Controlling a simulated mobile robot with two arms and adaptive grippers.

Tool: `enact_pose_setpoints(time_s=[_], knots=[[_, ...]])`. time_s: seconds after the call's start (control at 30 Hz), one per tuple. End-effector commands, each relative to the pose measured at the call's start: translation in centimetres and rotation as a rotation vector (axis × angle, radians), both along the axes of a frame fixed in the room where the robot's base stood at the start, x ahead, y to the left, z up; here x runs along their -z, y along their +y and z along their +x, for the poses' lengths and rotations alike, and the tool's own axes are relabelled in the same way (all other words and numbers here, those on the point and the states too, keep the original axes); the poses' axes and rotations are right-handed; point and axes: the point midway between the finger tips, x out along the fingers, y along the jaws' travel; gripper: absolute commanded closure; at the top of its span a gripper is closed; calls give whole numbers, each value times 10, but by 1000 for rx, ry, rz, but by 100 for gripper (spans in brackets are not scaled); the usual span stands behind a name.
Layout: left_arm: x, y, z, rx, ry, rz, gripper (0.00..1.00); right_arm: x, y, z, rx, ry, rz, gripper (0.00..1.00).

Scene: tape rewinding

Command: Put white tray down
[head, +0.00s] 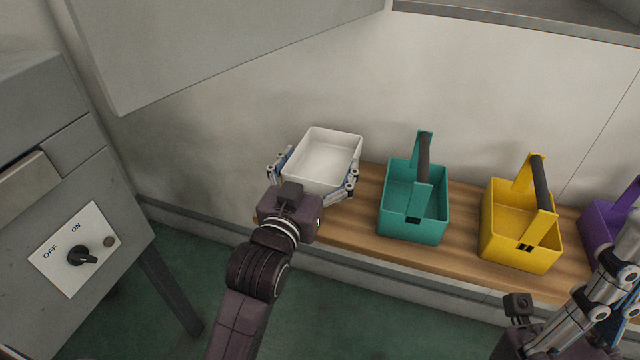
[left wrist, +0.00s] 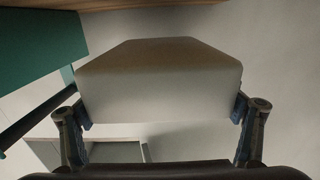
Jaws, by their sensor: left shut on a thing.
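The white tray (head: 325,152) is an empty, open rectangular box at the left end of the wooden shelf. My left gripper (head: 316,170) is shut on it, with one finger on each side. In the left wrist view the white tray (left wrist: 160,92) sits between the two fingers of the left gripper (left wrist: 162,112). It looks about level in the head view. I cannot tell whether its base touches the shelf. My right gripper (head: 608,285) is partly in view at the lower right edge, and its opening is unclear.
On the wooden shelf (head: 352,232) stand a teal basket (head: 412,222), a yellow basket (head: 518,245) and a purple basket (head: 603,235). A grey machine with an ON/OFF knob (head: 82,256) is at the left. A grey panel (head: 200,40) hangs above.

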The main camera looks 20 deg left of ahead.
Motion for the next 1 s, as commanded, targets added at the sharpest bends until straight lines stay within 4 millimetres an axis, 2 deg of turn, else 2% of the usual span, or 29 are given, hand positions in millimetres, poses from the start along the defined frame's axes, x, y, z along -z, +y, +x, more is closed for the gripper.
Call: enact_pose_setpoints(time_s=[0.03, 0.1, 0.2, 0.67, 0.7, 0.8, 1.0], knots=[[15, 0, 0, 0, 3, 1, 42, 10, 0, 0, 0, 1, 0, 100], [30, 0, 0, 0, 3, 1, 42, 18, 0, 0, 0, 1, 0, 100], [44, 0, 0, -1, 2, 0, 42, 16, 1, 1, 2, -22, -2, 100], [50, 0, 0, 0, 0, 0, 42, 13, 1, 3, 2, -28, -4, 100], [51, 0, 0, 0, 2, 0, 12, 13, 1, 3, 2, -28, -4, 100], [51, 0, 0, 0, 2, 0, 1, 13, 1, 3, 2, -28, -4, 100], [51, 0, 0, 0, 1, 0, 0, 13, 1, 3, 2, -28, -4, 100]])
